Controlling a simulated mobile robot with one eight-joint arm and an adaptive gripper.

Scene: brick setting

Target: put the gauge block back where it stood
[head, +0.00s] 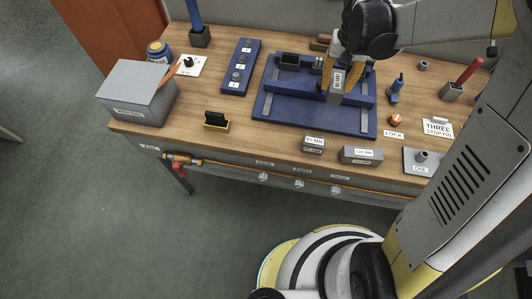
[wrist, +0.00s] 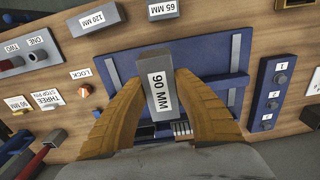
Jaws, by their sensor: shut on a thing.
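My gripper (head: 336,72) is shut on a grey gauge block (head: 335,98) labelled 90 MM, held over the blue fixture (head: 285,122). In the wrist view the block (wrist: 157,65) sits between the two orange-brown fingers, its label towards the camera. I cannot tell if its lower end touches the fixture. A 65 MM block (head: 313,145) and a 120 MM block (head: 361,155) stand at the bench's front edge. In the wrist view a 90 MM label (wrist: 15,103) lies on the wood at the left, near the THREE STOP PIN label (wrist: 47,98).
Left of the fixture are a blue three-button panel (head: 240,72), a grey box (head: 137,92) and a black-and-yellow holder (head: 216,121). At right are a blue clamp-like part (head: 396,87), an orange LOCK knob (head: 396,120) and a grey plate (head: 421,162).

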